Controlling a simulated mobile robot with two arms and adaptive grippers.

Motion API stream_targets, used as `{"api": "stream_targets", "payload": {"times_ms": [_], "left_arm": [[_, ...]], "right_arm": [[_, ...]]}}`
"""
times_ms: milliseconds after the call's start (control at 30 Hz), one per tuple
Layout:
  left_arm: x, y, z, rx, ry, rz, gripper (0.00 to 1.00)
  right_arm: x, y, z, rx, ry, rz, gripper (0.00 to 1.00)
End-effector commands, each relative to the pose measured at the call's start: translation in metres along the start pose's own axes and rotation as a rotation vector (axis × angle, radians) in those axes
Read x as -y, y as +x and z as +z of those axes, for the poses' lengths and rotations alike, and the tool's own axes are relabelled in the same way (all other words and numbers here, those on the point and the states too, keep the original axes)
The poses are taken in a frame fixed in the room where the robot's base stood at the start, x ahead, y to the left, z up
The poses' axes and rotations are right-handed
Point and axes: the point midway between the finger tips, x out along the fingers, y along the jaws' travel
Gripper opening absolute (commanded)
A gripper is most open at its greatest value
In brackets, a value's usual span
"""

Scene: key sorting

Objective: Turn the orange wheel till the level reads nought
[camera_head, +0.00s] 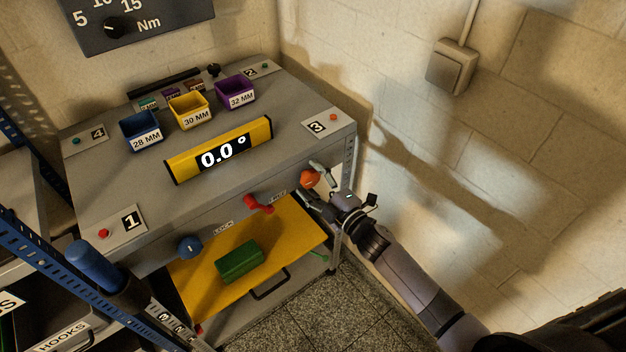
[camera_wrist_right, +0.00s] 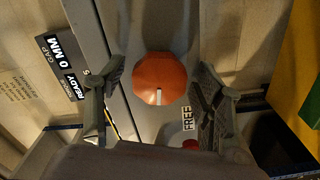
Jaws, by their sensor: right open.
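The orange wheel (camera_head: 310,179) is on the front face of the grey bench near its right corner. In the right wrist view the wheel (camera_wrist_right: 160,79) is a round orange knob with a white mark, between the fingers. My right gripper (camera_head: 318,182) is open around the wheel, with a finger on either side; I cannot tell whether they touch it. It also shows in the right wrist view (camera_wrist_right: 157,95). The yellow level (camera_head: 220,150) lies on the bench top and its display reads 0.0 °. My left gripper is not in view.
A red knob (camera_head: 259,203) and a blue knob (camera_head: 189,247) are on the same front face, left of the wheel. Below, a yellow shelf (camera_head: 300,237) holds a green block (camera_head: 239,261). Blue, yellow and purple bins stand behind the level. A wall is close on the right.

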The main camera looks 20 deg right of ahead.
Motion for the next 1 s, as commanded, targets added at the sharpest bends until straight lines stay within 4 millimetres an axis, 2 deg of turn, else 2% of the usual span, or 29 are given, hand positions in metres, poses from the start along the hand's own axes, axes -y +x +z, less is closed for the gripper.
{"api": "stream_targets", "payload": {"times_ms": [367, 467, 800, 1000], "left_arm": [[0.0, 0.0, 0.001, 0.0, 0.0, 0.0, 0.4], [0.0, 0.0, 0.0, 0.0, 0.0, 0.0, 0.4], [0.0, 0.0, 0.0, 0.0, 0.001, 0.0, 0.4], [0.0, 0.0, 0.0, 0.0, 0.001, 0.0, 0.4]], "right_arm": [[0.001, -0.005, 0.001, 0.001, 0.001, -0.001, 0.64], [0.002, -0.018, 0.0, 0.001, 0.001, -0.002, 0.64], [0.001, -0.087, 0.001, 0.001, 0.0, -0.003, 0.64], [0.001, -0.113, 0.0, 0.0, 0.002, -0.001, 0.64]]}}
